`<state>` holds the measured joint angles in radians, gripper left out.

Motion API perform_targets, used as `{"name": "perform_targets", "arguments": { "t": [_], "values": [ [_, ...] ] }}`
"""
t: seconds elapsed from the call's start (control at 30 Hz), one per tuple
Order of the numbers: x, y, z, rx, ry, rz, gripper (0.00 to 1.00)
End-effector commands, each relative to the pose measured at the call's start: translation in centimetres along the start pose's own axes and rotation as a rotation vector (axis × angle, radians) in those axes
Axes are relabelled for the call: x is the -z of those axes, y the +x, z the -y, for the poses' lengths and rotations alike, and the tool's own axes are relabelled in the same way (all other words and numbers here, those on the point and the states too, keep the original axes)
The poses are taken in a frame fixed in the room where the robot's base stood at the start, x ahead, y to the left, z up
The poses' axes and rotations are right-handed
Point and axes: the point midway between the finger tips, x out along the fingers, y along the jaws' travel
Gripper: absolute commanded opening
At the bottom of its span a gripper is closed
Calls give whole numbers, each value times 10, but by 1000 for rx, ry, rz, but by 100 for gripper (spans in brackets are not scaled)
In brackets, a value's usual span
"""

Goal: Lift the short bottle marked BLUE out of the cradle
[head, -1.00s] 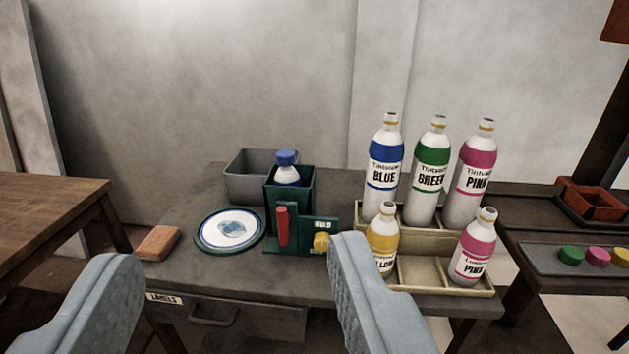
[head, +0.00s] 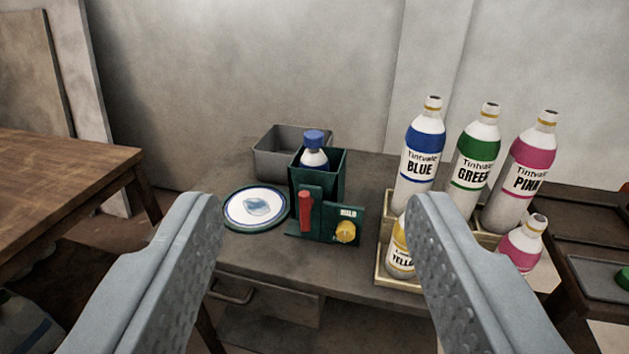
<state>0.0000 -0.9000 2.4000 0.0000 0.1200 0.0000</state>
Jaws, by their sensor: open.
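A short white bottle with a blue cap (head: 314,150) stands upright in the dark green cradle (head: 332,188) on the grey table. Only its cap and shoulder show; its label is hidden by the cradle walls. The cradle's front has a red lever (head: 305,212) and a yellow knob (head: 345,232) under a small plate that seems to read HOLD. My gripper (head: 318,205) is open and empty. Its two fingers are wide apart in the foreground, with the cradle beyond and between them.
A tan rack (head: 385,272) right of the cradle holds tall BLUE (head: 420,160), GREEN (head: 474,152) and PINK (head: 520,172) bottles, with short yellow and pink ones in front. A round plate (head: 257,207) lies left of the cradle. A grey bin (head: 270,150) stands behind.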

Motion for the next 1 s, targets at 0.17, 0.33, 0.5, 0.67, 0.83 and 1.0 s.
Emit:
{"name": "perform_targets", "arguments": {
  "t": [0.17, 0.33, 0.5, 0.67, 0.83, 1.0],
  "values": [
    [1, 4, -1, -5, -2, 0, 49],
    [6, 33, -10, -33, -21, -8, 49],
    [14, 81, -20, -46, -53, -25, 49],
    [13, 127, -25, -21, -79, -26, 49],
    [0, 176, -27, 38, -100, 3, 49],
    [-26, 224, -28, 118, -107, 70, 49]
  ]
}}
